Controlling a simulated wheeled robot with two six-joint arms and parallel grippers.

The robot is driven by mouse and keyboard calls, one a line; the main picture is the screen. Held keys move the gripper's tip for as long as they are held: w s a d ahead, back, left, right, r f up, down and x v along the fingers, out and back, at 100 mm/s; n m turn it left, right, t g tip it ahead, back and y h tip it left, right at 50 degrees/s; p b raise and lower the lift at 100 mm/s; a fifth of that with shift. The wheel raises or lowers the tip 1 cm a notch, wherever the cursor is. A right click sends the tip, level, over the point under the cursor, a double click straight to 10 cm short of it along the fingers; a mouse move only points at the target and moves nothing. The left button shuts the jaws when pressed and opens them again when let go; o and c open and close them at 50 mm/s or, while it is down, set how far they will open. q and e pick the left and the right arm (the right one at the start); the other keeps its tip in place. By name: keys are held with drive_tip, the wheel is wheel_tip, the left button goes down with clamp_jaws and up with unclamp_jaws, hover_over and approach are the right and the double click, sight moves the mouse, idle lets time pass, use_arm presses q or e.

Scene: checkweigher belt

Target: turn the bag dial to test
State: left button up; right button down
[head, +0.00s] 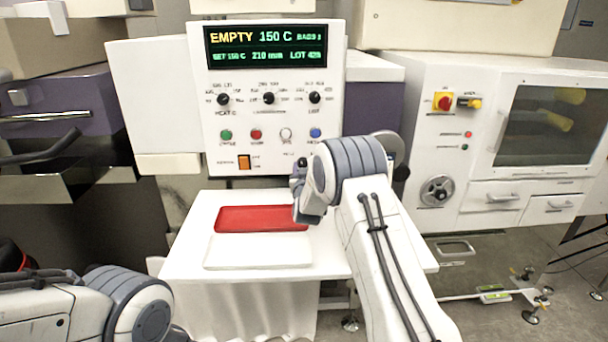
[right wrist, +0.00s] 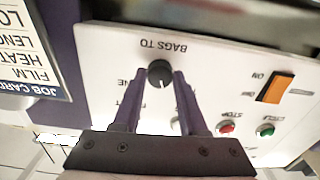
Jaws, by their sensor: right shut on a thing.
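The bag dial (right wrist: 160,73) is a small dark round knob under the upside-down label "BAGS TO" in the right wrist view. A short pale mark shows on its lower part. My right gripper (right wrist: 161,78) is shut on the dial, one purple finger on each side. Partly hidden lettering stands beside the fingers, and I cannot read all of it. In the head view my right gripper (head: 303,183) reaches the lower right of the white control panel (head: 219,125), and my arm hides the dial there. My left arm shows at lower left; its gripper is out of view.
The panel display (head: 264,46) reads EMPTY and 150 C. Several black knobs and coloured buttons sit above an orange switch (head: 244,162), left of my right gripper. A red pad (head: 250,218) lies on the white table (head: 190,262) below. A white cabinet (head: 440,130) stands right.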

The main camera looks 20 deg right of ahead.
drive_tip(key=shift+f+n+b, duration=0.15)
drive_tip(key=shift+n+b, duration=0.25)
drive_tip(key=shift+n, duration=0.4)
drive_tip(key=shift+c, duration=2.2)
unclamp_jaws()
drive_tip(key=shift+s, duration=0.1)
drive_tip(key=b+v, duration=0.2)
drive_tip(key=v, duration=0.8)
drive_tip(key=shift+s, duration=0.15)
